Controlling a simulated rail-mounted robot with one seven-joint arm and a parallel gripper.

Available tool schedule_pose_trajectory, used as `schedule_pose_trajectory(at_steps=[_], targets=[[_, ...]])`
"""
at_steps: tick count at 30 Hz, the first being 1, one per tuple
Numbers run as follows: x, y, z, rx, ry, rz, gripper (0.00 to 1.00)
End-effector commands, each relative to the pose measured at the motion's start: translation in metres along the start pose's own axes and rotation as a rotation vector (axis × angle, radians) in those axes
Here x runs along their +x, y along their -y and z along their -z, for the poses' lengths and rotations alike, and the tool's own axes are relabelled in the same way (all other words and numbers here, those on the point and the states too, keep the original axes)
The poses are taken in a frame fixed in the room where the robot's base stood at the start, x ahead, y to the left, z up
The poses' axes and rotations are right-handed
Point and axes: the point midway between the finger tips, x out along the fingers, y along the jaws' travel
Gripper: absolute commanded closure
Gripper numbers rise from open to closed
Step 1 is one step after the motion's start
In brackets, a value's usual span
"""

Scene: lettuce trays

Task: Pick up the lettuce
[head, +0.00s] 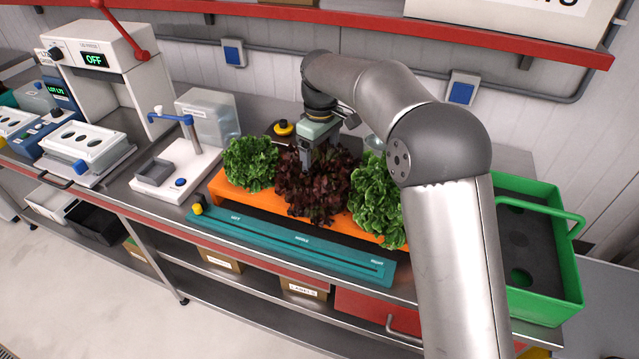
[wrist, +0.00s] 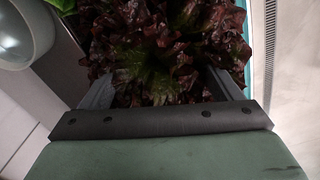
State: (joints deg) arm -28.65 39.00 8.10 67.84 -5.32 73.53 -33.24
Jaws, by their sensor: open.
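Three lettuces stand in a row on an orange tray (head: 219,189) on the steel bench. The left one is a green lettuce (head: 251,163), the middle one a dark red lettuce (head: 312,186), and the right one a green lettuce (head: 376,200), partly hidden by my arm. My gripper (head: 307,168) is open and points down at the red lettuce. In the wrist view, my gripper's fingers (wrist: 165,90) are spread on either side of the red lettuce's (wrist: 170,45) leaves. How deep the fingertips reach is hidden by the leaves.
A teal strip (head: 290,243) with a slot and labels lies in front of the tray. A green crate (head: 541,296) with a raised handle stands at the right. A white pump station (head: 178,172) is at the left. A red-edged shelf (head: 420,30) hangs above.

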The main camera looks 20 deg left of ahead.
Motion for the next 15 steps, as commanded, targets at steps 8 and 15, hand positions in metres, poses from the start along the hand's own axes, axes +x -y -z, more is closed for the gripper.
schedule_pose_trajectory(at_steps=[8, 15], targets=[[0.024, 0.001, 0.0, 0.0, 0.003, 0.002, 0.15], [0.054, 0.001, 0.001, 0.0, 0.001, 0.001, 0.15]])
